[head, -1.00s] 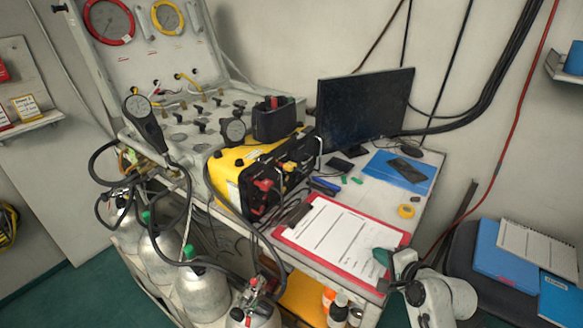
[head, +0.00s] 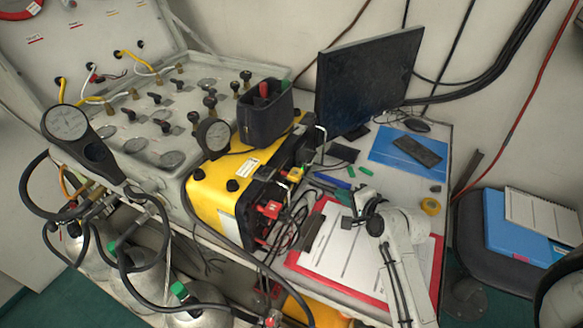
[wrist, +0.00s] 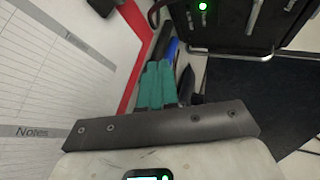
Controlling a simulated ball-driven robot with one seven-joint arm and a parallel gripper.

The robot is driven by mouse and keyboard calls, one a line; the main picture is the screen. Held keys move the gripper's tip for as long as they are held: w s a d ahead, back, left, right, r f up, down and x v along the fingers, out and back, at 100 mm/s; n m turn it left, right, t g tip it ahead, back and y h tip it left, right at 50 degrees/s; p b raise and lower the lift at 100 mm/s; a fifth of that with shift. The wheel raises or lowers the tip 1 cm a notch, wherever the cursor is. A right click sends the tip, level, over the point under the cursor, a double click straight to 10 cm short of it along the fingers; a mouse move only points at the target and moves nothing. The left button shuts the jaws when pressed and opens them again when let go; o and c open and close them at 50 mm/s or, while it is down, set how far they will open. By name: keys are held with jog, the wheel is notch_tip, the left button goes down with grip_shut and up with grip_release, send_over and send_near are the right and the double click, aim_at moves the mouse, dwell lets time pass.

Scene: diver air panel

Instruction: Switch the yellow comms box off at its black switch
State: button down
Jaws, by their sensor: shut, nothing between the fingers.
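The yellow comms box (head: 215,192) stands on the bench with its black front panel (head: 272,190) facing right, crowded with red and yellow fittings and cables. In the wrist view the black panel (wrist: 240,22) fills the top right, with a lit green lamp and pale metal bars. I cannot single out the black switch in either view. My gripper (head: 347,197) is over the clipboard, to the right of the box and apart from it. In the wrist view its green fingers (wrist: 155,82) are together, empty, and point toward the panel's lower left.
A red clipboard (head: 335,288) with paper lies under my arm. Blue pens (head: 331,180), a blue folder (head: 385,148), yellow tape (head: 430,207) and a monitor (head: 365,80) are on the bench. A black bin (head: 265,118) sits on the box. Hoses and a gauge (head: 66,123) crowd the left.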

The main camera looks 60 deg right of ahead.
jog(key=shift+w, duration=0.2)
jog(key=w, duration=0.4)
jog(key=w+a+r, duration=0.1)
jog(key=w, duration=0.1)
jog(key=shift+w, duration=0.2)
jog(key=shift+w+a+r, duration=0.1)
jog(key=shift+w, duration=0.9)
jog(key=shift+w, duration=0.1)
dwell(1.3)
jog(key=shift+w+p, duration=0.3)
jog(key=shift+p, duration=0.15)
jog(key=shift+w+a, duration=0.1)
jog(key=shift+w, duration=0.15)
dwell(0.6)
jog(key=shift+r, duration=0.1)
jog(key=shift+s+p, duration=0.4)
jog(key=shift+s, duration=0.3)
